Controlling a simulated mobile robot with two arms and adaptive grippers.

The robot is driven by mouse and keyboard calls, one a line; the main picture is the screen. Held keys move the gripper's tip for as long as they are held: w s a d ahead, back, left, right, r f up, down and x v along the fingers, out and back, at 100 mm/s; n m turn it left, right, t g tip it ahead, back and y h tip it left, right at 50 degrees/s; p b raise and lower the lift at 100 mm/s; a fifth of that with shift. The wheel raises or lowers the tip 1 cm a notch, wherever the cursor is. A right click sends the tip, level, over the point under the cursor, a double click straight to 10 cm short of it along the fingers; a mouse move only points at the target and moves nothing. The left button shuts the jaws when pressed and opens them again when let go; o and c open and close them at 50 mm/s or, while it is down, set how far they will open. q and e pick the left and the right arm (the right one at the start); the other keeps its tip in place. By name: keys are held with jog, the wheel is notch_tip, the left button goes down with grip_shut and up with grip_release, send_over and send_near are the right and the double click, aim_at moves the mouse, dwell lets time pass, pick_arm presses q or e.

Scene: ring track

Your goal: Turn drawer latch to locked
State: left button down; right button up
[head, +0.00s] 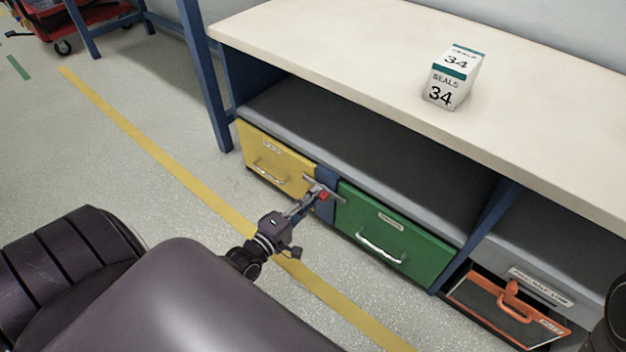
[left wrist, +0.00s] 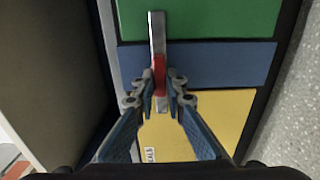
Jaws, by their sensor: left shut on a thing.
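The drawer latch (head: 337,199) is a silver bar with a red middle, on the blue divider (head: 325,208) between the yellow drawer (head: 258,163) and the green drawer (head: 372,232). My left gripper (head: 316,194) is at the latch. In the left wrist view, the latch bar (left wrist: 157,32) reaches from the green front across the blue strip towards the yellow front. The left gripper (left wrist: 161,85) has a finger on each side of the red part and is shut on the latch. The fingers partly hide the bar's near end. My right gripper is not in view.
A cream worktop (head: 330,50) overhangs the drawers, with a seals box (head: 453,78) on it. An open shelf (head: 350,145) lies between. An orange-handled panel (head: 510,305) is at lower right. The floor in front (head: 150,170) is clear, with a yellow line.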

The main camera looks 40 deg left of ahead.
pick_arm(q)
jog(key=shift+f, duration=0.1)
jog(key=c, duration=2)
grip_release()
jog(key=shift+o, duration=0.2)
jog(key=shift+s, duration=0.1)
jog(key=s, duration=1.1)
jog(key=shift+s+a, duration=0.4)
jog(key=shift+a, duration=0.05)
